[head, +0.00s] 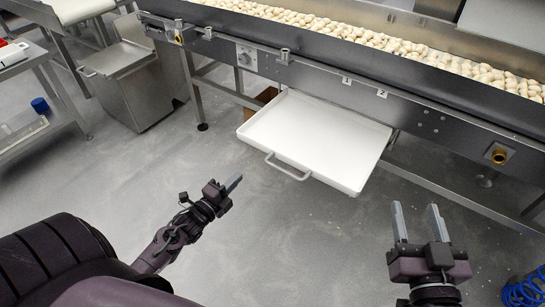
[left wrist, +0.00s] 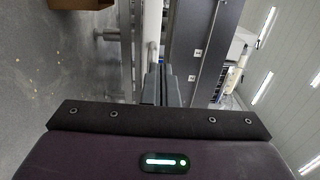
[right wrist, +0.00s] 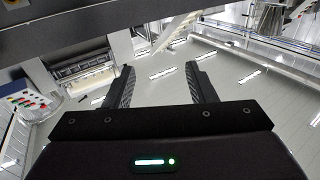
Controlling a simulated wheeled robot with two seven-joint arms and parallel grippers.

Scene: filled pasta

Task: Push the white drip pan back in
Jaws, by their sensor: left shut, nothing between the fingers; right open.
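The white drip pan (head: 315,140) sticks out from under the conveyor frame, toward me. Its bar handle (head: 288,167) is on the front edge, facing me. My left gripper (head: 233,183) is shut and empty, to the left of the handle and apart from it. Its closed fingers also show in the left wrist view (left wrist: 160,85). My right gripper (head: 417,222) is open and empty, to the right of the pan's front right corner and apart from it. Its spread fingers show in the right wrist view (right wrist: 160,88). The pan's back edge is hidden under the conveyor.
The steel conveyor (head: 300,70) carries a long row of filled pasta (head: 400,45). A steel bin (head: 130,80) stands at the left, and a side table with a blue cup (head: 40,105) is at the far left. A coiled blue hose (head: 524,290) lies at the lower right. The floor before the pan is clear.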

